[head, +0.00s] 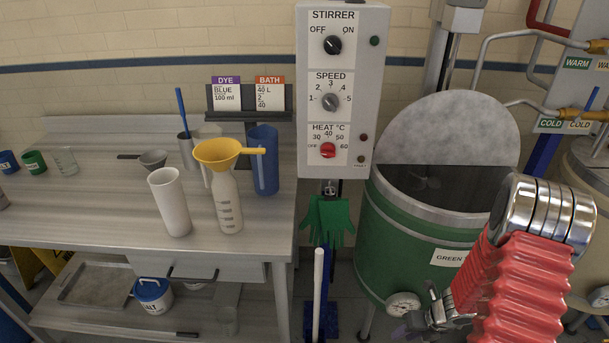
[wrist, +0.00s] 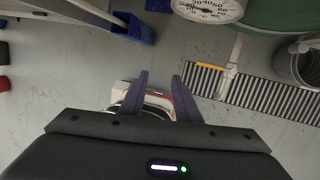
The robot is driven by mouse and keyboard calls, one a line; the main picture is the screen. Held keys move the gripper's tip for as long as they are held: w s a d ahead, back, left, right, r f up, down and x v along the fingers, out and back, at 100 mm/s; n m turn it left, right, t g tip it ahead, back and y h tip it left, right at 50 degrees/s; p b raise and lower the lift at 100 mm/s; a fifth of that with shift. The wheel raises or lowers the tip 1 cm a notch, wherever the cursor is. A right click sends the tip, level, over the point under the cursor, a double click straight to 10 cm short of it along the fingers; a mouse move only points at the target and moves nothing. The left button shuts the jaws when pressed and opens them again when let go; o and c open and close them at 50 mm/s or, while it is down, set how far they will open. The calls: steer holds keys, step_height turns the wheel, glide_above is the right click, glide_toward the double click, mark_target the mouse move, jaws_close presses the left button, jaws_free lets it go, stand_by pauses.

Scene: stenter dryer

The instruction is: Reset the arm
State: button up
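My arm (head: 520,260), with its red ribbed sleeve and shiny metal rings, is raised at the right of the head view, in front of the green tank (head: 385,235). My gripper (wrist: 162,78) shows in the wrist view with its two dark fingers apart. It points down over the grey floor. A white and red shape shows beyond the fingers, and I cannot tell what it is. I see nothing held. In the head view I cannot make out the gripper clearly.
The bench (head: 90,215) at left holds a yellow funnel (head: 217,152) in a bottle, a white cylinder (head: 170,205) and a blue jug (head: 265,170). The stirrer control box (head: 343,90) hangs at centre. A floor grate (wrist: 250,105) and grey bucket (wrist: 298,65) show in the wrist view.

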steer(key=s+a+r+m+t+h, duration=0.1)
steer(key=s+a+r+m, duration=0.3)
steer(key=r+m, duration=0.8)
steer(key=s+a+r+m+t+h, duration=0.1)
steer(key=s+a+r+m, duration=0.4)
steer(key=r+m, duration=0.7)
steer(key=s+a+r+m+t+h, duration=0.1)
steer(key=s+a+r+m, duration=0.4)
steer(key=r+m, duration=0.7)
step_height(320, 180, up, 8)
steer(key=shift+s+a+r, duration=0.25)
steer(key=shift+s, duration=0.7)
